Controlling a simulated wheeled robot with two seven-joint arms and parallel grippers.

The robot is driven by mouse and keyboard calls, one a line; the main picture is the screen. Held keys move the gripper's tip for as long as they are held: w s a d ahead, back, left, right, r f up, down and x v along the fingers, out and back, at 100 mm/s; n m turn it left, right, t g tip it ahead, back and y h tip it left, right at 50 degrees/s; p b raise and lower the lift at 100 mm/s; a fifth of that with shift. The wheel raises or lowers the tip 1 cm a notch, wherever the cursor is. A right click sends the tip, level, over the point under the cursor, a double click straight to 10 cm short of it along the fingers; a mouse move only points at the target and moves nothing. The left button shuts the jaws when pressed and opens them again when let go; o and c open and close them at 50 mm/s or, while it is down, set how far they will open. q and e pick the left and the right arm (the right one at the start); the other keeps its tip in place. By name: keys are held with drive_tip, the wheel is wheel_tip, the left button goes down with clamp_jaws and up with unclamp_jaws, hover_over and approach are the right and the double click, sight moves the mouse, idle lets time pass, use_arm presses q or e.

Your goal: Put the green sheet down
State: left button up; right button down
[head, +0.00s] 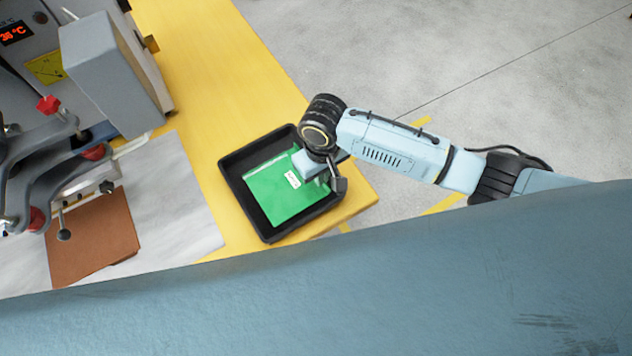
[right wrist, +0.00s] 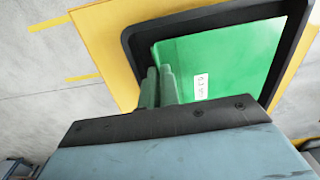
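The green sheet (head: 284,194) with a small white label is at the black tray (head: 266,235), within its rim as seen from above. A line near its upper left edge may be another sheet beneath; I cannot tell. My right gripper (head: 318,177) is at the sheet's right edge, over the tray. In the right wrist view its two fingers (right wrist: 159,82) are close together with the edge of the green sheet (right wrist: 215,62) between them. Whether the sheet touches the tray floor is hidden. My left gripper is not in view.
The tray stands on a yellow table (head: 205,80) near its right corner. To the left is a grey machine (head: 110,70) with red-tipped levers, and a brown sheet (head: 95,240) lies on a pale grey surface (head: 180,190). Open concrete floor lies beyond the table.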

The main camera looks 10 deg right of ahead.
wheel_tip(320, 180, down, 4)
drive_tip(key=shift+f+b, duration=0.1)
drive_tip(key=shift+b, duration=0.35)
drive_tip(key=c, duration=1.6)
unclamp_jaws()
drive_tip(key=shift+c, duration=0.2)
wheel_tip(320, 180, up, 12)
drive_tip(key=p, duration=0.2)
drive_tip(key=shift+p, duration=0.35)
